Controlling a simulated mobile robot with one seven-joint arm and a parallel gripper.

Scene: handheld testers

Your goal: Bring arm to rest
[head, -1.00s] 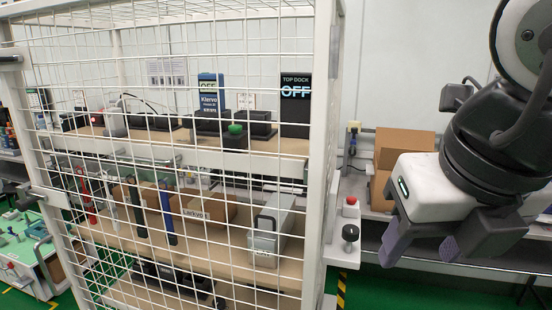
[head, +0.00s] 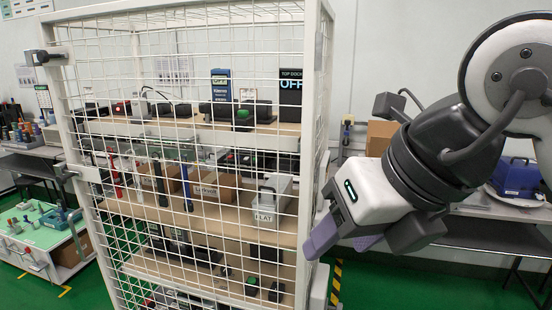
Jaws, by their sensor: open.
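My gripper (head: 340,243) hangs at the right of the head view, at the end of my folded arm, with its purple-grey fingers pointing down and left. It is open, and I see nothing between the fingers. In the picture it is just right of the wire cage's right post, and one finger overlaps the post's edge. I cannot tell whether they touch.
The white wire cage (head: 309,120) has its mesh front closed, with shelves of testers and a grey FLAT box (head: 270,200) inside. A bench (head: 480,212) with a blue case (head: 515,177) stands behind my arm. A green-topped cart (head: 40,232) is at left. Green floor shows between.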

